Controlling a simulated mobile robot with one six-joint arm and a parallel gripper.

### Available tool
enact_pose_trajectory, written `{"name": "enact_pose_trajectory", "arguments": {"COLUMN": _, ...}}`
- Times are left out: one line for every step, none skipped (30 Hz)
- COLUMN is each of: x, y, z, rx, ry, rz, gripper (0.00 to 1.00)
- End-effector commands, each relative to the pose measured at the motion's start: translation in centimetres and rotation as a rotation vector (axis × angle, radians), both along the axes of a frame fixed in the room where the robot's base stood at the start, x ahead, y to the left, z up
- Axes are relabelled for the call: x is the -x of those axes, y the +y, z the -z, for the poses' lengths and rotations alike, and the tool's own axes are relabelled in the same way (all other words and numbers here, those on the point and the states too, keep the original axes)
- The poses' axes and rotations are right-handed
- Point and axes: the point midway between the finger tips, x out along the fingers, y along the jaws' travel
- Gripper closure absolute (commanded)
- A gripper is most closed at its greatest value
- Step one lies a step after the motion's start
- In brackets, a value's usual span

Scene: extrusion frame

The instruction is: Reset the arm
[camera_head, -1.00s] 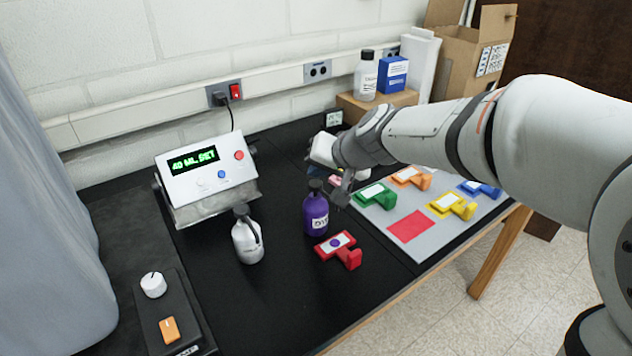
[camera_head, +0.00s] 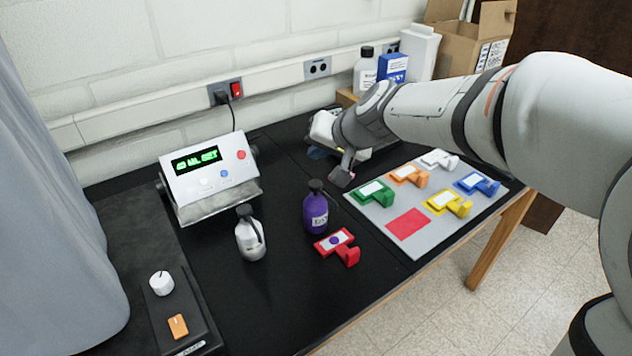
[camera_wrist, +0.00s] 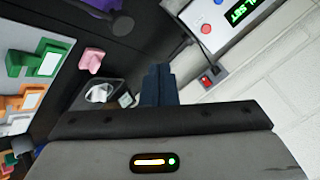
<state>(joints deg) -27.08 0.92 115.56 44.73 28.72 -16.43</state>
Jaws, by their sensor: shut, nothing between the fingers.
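My arm reaches in from the right in the head view. My gripper (camera_head: 341,177) hangs above the black bench, behind and to the right of the purple bottle (camera_head: 316,210), and looks apart from it. In the wrist view my gripper (camera_wrist: 158,72) shows its dark fingers shut together with nothing between them. The bench below and the white wall fill the rest of that view. The part of the bench behind my wrist is hidden in the head view.
A white bottle (camera_head: 250,236) and a red piece (camera_head: 340,245) stand near the purple bottle. The display box (camera_head: 208,177) is left. A grey mat (camera_head: 440,217) holds several coloured pieces at right. A cardboard box (camera_head: 478,50) stands behind.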

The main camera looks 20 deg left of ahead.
Motion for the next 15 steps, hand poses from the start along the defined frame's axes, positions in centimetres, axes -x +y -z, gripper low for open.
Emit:
{"name": "enact_pose_trajectory", "arguments": {"x": 0.0, "y": 0.0, "z": 0.0, "rx": 0.0, "ry": 0.0, "rz": 0.0, "gripper": 1.0}}
{"name": "enact_pose_trajectory", "arguments": {"x": 0.0, "y": 0.0, "z": 0.0, "rx": 0.0, "ry": 0.0, "rz": 0.0, "gripper": 1.0}}
{"name": "enact_pose_trajectory", "arguments": {"x": 0.0, "y": 0.0, "z": 0.0, "rx": 0.0, "ry": 0.0, "rz": 0.0, "gripper": 1.0}}
{"name": "enact_pose_trajectory", "arguments": {"x": 0.0, "y": 0.0, "z": 0.0, "rx": 0.0, "ry": 0.0, "rz": 0.0, "gripper": 1.0}}
{"name": "enact_pose_trajectory", "arguments": {"x": 0.0, "y": 0.0, "z": 0.0, "rx": 0.0, "ry": 0.0, "rz": 0.0, "gripper": 1.0}}
{"name": "enact_pose_trajectory", "arguments": {"x": 0.0, "y": 0.0, "z": 0.0, "rx": 0.0, "ry": 0.0, "rz": 0.0, "gripper": 1.0}}
{"name": "enact_pose_trajectory", "arguments": {"x": 0.0, "y": 0.0, "z": 0.0, "rx": 0.0, "ry": 0.0, "rz": 0.0, "gripper": 1.0}}
{"name": "enact_pose_trajectory", "arguments": {"x": 0.0, "y": 0.0, "z": 0.0, "rx": 0.0, "ry": 0.0, "rz": 0.0, "gripper": 1.0}}
{"name": "enact_pose_trajectory", "arguments": {"x": 0.0, "y": 0.0, "z": 0.0, "rx": 0.0, "ry": 0.0, "rz": 0.0, "gripper": 1.0}}
{"name": "enact_pose_trajectory", "arguments": {"x": 0.0, "y": -0.1, "z": 0.0, "rx": 0.002, "ry": 0.001, "rz": 0.001, "gripper": 1.0}}
{"name": "enact_pose_trajectory", "arguments": {"x": 0.1, "y": -0.4, "z": 0.0, "rx": 0.005, "ry": 0.002, "rz": 0.002, "gripper": 1.0}}
{"name": "enact_pose_trajectory", "arguments": {"x": 0.3, "y": -1.0, "z": 0.1, "rx": 0.014, "ry": 0.004, "rz": 0.005, "gripper": 1.0}}
{"name": "enact_pose_trajectory", "arguments": {"x": 0.6, "y": -1.8, "z": 0.2, "rx": 0.025, "ry": 0.006, "rz": 0.007, "gripper": 1.0}}
{"name": "enact_pose_trajectory", "arguments": {"x": 0.9, "y": -2.8, "z": 0.2, "rx": 0.038, "ry": 0.009, "rz": 0.011, "gripper": 1.0}}
{"name": "enact_pose_trajectory", "arguments": {"x": 1.5, "y": -4.5, "z": 0.4, "rx": 0.064, "ry": 0.016, "rz": 0.017, "gripper": 1.0}}
